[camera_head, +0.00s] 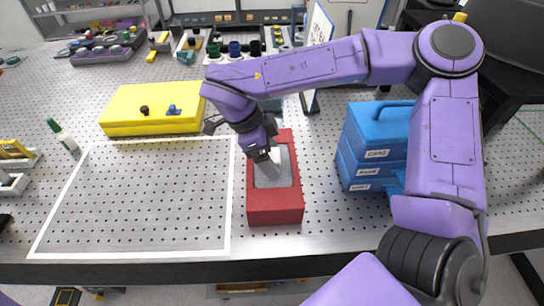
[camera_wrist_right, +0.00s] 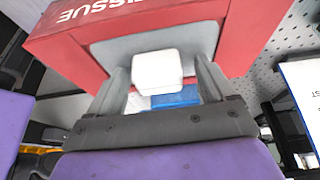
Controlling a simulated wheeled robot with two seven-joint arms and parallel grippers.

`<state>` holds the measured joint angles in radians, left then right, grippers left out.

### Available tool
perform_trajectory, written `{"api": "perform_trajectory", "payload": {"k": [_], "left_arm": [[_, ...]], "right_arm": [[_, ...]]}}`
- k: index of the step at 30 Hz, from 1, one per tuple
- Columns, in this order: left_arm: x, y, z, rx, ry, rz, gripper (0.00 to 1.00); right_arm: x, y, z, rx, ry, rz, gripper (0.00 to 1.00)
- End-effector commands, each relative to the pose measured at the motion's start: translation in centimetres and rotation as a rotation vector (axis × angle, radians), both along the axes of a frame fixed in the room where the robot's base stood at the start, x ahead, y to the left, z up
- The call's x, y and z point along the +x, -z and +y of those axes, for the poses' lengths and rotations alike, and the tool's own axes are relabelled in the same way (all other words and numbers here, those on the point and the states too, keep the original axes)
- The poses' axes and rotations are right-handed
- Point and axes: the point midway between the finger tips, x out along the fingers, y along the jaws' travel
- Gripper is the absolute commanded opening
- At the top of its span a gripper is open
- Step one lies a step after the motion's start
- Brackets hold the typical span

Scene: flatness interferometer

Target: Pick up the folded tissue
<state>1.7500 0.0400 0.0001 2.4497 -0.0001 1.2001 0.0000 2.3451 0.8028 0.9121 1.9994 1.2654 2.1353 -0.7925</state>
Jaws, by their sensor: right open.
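The folded tissue (camera_wrist_right: 157,68) is a small white block with rounded corners over the grey top of a red box (camera_wrist_right: 235,40) marked TISSUE. In the head view, the red tissue box (camera_head: 275,212) stands near the table's front edge, and a bit of the white tissue (camera_head: 275,155) shows by my fingers. My right gripper (camera_head: 269,162) reaches down over the box. In the right wrist view its open fingers (camera_wrist_right: 161,75) stand on either side of the tissue. I cannot tell whether they touch it. My left gripper is not in view.
A blue case with labelled drawers (camera_head: 366,150) stands close right of the box. A white-outlined area (camera_head: 231,200) of the perforated table lies empty to the left. A yellow case (camera_head: 125,112) lies behind that area. A white sign board (camera_head: 319,25) stands behind my forearm.

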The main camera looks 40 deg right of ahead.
Motion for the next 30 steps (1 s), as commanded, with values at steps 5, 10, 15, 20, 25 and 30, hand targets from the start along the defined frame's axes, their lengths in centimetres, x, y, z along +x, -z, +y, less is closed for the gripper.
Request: {"api": "perform_trajectory", "payload": {"k": [5,10,15,20,25,30], "left_arm": [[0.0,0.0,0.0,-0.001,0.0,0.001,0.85],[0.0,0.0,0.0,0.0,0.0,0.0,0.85],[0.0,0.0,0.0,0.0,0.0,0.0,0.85],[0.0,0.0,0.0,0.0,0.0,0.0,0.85],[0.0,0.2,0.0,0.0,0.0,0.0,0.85],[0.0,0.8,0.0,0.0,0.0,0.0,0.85]], "right_arm": [[0.0,0.0,0.0,0.0,0.0,-0.001,0.63],[0.0,0.0,0.0,0.0,0.001,0.0,0.28],[0.0,0.0,0.0,-0.001,0.001,-0.001,0.28],[0.1,-0.8,0.0,-0.002,0.002,-0.003,0.28],[0.1,-3.7,0.4,-0.002,0.0,-0.008,0.28],[0.3,-8.4,4.5,-0.005,-0.002,-0.009,0.28]]}}
